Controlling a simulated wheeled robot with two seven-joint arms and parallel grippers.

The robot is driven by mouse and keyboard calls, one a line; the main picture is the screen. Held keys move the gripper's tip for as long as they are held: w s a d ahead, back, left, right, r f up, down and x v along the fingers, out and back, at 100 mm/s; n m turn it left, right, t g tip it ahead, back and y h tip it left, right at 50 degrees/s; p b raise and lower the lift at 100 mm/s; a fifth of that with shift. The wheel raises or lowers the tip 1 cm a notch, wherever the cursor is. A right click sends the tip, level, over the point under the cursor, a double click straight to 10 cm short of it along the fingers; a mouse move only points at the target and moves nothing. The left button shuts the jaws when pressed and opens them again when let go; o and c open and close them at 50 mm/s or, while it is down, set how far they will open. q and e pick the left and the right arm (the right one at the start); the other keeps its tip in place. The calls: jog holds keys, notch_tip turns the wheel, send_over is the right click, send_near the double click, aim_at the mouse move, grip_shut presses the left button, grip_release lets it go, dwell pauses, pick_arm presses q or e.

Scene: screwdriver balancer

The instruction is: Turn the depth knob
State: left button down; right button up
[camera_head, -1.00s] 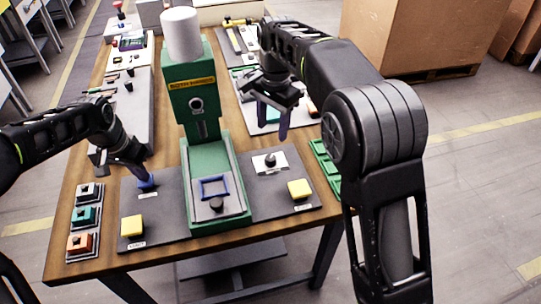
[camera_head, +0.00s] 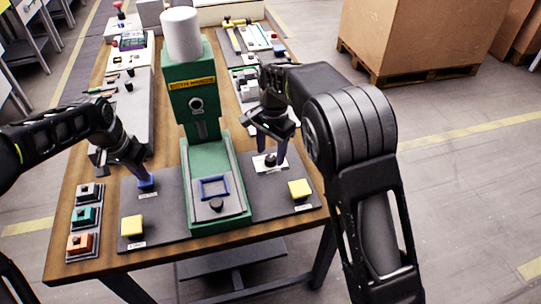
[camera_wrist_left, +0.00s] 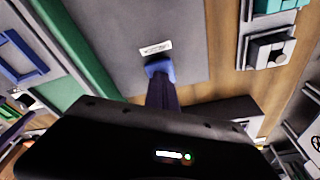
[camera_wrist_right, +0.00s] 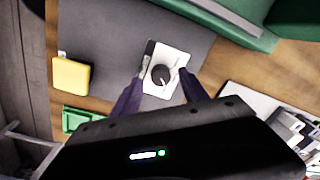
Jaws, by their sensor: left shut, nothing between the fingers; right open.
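A round black knob (camera_head: 270,161) with a pale pointer line sits on a white plate on the grey panel right of the green machine. It also shows in the right wrist view (camera_wrist_right: 160,75); the plate's label is too small to read. My right gripper (camera_head: 272,158) is open, pointing down with its fingers on either side of the knob. In the right wrist view, its fingertips (camera_wrist_right: 165,78) flank the knob with visible gaps; I cannot tell whether they touch the plate. My left gripper (camera_head: 146,182) is shut and empty, its blue tips low over the left grey panel.
Yellow buttons (camera_head: 132,226) (camera_head: 299,189) sit on both panels. Several coloured buttons (camera_head: 86,216) line the table's left edge.

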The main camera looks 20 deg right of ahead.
jog(key=shift+f, duration=1.15)
grip_shut()
